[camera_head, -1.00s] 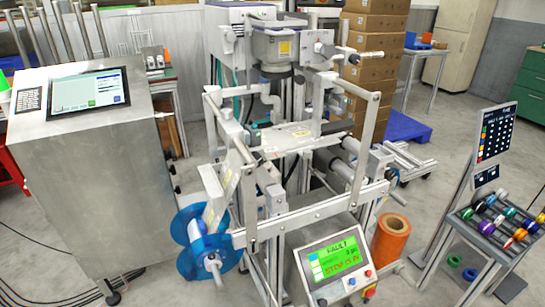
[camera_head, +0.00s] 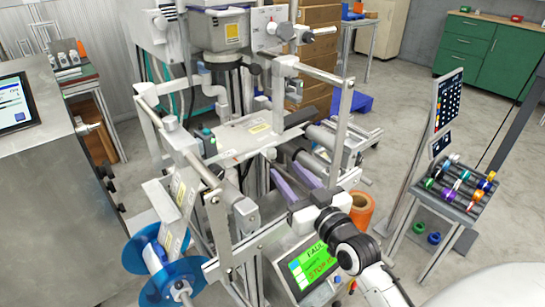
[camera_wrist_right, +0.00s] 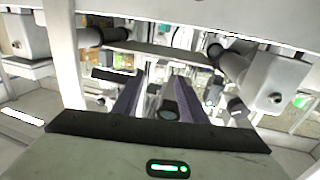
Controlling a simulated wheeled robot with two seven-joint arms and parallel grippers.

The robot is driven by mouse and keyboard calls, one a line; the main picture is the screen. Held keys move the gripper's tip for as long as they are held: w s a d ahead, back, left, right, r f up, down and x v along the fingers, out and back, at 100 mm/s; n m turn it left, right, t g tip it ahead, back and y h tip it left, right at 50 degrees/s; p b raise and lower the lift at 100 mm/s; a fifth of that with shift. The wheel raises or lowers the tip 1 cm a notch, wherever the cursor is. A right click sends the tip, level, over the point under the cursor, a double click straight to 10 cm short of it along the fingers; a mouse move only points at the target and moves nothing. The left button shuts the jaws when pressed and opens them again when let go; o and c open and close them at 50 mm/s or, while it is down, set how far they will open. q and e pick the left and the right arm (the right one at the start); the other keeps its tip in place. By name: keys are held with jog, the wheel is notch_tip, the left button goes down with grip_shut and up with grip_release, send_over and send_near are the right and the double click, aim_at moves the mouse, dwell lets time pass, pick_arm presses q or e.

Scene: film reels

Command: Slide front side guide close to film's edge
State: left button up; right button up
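The packaging machine's metal frame (camera_head: 228,222) stands in front of me. A reel with blue flanges (camera_head: 135,252) is mounted at its lower left, and pale film or sheet parts (camera_head: 181,195) rise above it. I cannot make out for certain which part is the front side guide. My right gripper (camera_head: 284,168) reaches into the frame from the lower right. Its two purple fingers are apart; in the right wrist view (camera_wrist_right: 163,78) they also stand apart, with a dark round end (camera_wrist_right: 170,109) showing between them. I see nothing clamped. My left gripper is not in view.
A screen (camera_head: 312,268) reading FAULT is below my right arm. A metal cabinet (camera_head: 52,215) fills the left. Frame bars surround the gripper closely.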

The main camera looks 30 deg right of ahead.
aim_at(274, 158)
jog(key=w, duration=0.7)
jog(key=shift+d+f, duration=0.1)
jog(key=shift+d, duration=0.25)
jog(key=shift+s, duration=0.1)
grip_shut()
